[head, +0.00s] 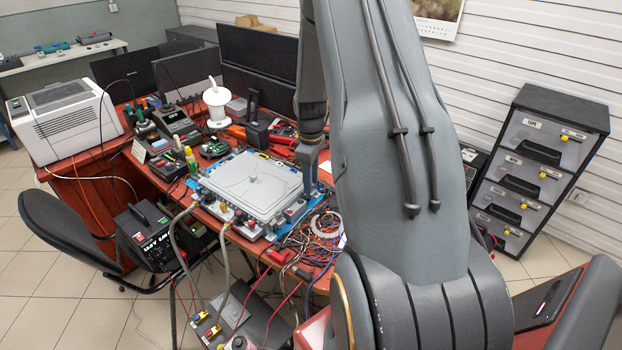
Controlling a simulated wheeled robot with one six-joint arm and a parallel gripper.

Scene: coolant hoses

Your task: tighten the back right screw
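A grey flat plate (248,186) with a raised pattern lies in a blue-edged fixture (236,233) on the red bench. Several fittings with small coloured knobs (240,216) line its front edge, and grey hoses (224,250) run down from there. My gripper (309,190) points down at the plate's right edge, close to the back right corner. Whether it touches anything is unclear. The back right screw cannot be made out; the gripper and arm cover that area. The gripper's fingers are too small and edge-on to show whether they are open.
A tangle of coloured wires (310,240) lies right of the fixture. Dark monitors (258,60), a white spool (216,102) and red tools (284,138) stand behind. A drawer cabinet (535,170) is at right. My arm hides much of the bench's right side.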

